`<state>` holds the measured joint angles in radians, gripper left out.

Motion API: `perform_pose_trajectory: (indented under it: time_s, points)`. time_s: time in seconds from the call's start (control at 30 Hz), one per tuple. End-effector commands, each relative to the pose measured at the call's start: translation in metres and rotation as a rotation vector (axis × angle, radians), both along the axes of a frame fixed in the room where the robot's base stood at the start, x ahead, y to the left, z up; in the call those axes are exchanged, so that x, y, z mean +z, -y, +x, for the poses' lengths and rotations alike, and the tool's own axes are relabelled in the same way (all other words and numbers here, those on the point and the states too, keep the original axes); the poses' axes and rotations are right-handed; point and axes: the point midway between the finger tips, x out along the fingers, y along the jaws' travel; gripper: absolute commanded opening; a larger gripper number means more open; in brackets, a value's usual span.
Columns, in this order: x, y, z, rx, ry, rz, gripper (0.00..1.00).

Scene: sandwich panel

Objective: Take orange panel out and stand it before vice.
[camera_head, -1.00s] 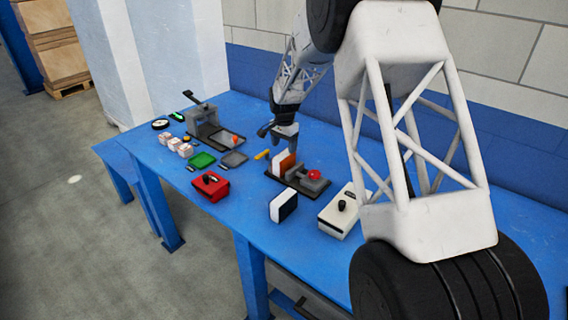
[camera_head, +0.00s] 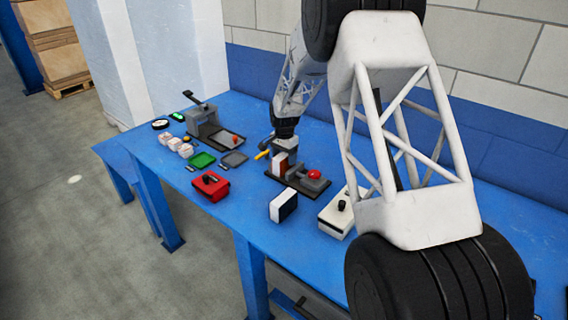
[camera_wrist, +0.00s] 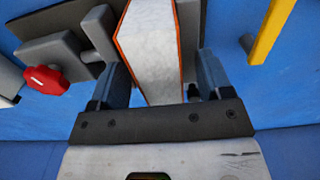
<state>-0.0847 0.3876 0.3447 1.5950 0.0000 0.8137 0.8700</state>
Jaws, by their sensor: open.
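The orange panel (camera_head: 291,160) is a sandwich plate with a pale core and orange edges. It stands upright in the dark vice (camera_head: 309,184), which has a red knob (camera_head: 314,174). In the wrist view the panel (camera_wrist: 152,45) lies between the two fingers of my gripper (camera_wrist: 162,78), and its lower part is out of sight. My gripper is open, with one finger on each side of the panel; a gap shows at the right finger. In the head view my gripper (camera_head: 285,144) is over the panel. The vice's grey jaw (camera_wrist: 100,32) is close to the left finger.
A white-and-black block (camera_head: 283,205) stands in front of the vice. A white box with a black knob (camera_head: 336,222) is to its right, a red box (camera_head: 209,186) to its left. A yellow bar (camera_head: 262,155) lies near my gripper. Blue table (camera_head: 245,210) is bare left of the block.

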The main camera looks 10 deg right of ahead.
Motion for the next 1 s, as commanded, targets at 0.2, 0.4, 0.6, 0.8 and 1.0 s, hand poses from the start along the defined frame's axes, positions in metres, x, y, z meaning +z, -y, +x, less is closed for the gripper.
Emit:
perform_pose_trajectory:
  time_s: [0.2, 0.4, 0.6, 0.8, 1.0]
  points:
    - [0.0001, 0.0001, -0.0001, 0.000, 0.000, 0.000, 0.72]
    - [0.0001, 0.0001, -0.0001, 0.000, 0.000, 0.000, 0.72]
    - [0.0001, 0.0001, -0.0001, 0.000, 0.000, 0.000, 0.49]
    - [0.0002, 0.0000, 0.0000, 0.000, 0.000, 0.000, 0.19]
    - [0.0003, 0.0000, 0.0000, 0.000, 0.000, 0.000, 0.17]
